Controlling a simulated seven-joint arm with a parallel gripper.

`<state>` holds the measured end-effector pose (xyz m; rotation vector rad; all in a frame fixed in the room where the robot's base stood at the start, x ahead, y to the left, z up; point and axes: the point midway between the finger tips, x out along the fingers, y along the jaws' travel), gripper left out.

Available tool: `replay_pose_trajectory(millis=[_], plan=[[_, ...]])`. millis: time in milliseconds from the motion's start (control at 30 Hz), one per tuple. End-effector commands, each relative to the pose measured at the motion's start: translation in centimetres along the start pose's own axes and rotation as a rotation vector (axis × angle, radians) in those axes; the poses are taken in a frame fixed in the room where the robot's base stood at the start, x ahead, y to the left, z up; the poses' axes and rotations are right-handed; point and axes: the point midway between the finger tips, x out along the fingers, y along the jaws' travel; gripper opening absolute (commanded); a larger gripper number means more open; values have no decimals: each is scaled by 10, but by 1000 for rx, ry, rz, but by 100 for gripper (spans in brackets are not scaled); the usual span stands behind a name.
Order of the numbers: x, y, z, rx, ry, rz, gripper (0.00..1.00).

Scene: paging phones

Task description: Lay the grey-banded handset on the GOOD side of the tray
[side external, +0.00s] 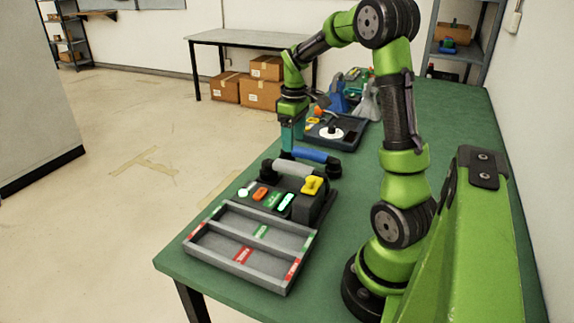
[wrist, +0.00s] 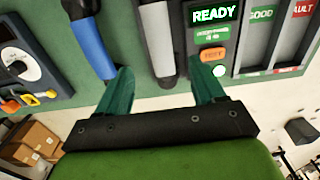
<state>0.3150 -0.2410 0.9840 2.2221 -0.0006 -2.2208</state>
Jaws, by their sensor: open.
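The grey-banded handset (side external: 295,168) lies across the back of the dark phone station, in front of a blue-banded handset (side external: 311,155). In the wrist view the grey handset (wrist: 157,38) runs between my fingers, and the blue one (wrist: 92,48) lies to their left. My gripper (side external: 288,152) is open and points down over the handsets; no grip on either shows. Its exact height above them is hard to tell. The tray (side external: 215,252) has two empty compartments: the far one has a green label, the near one a red label. The wrist view shows its GOOD label (wrist: 262,14).
The station (side external: 318,208) has lit controls and a yellow piece (side external: 312,185). Its screen (wrist: 212,14) reads READY above an orange TEST button (wrist: 213,54). The tray sits near the table's front edge.

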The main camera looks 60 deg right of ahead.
Motion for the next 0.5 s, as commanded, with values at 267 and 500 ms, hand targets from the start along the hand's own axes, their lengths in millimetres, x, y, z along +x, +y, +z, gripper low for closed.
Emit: replay_pose_trajectory(millis=[267, 500], plan=[[-37, 0, 0, 0, 1, 1, 68], [-66, -59, -5, 38, 115, 17, 68]])
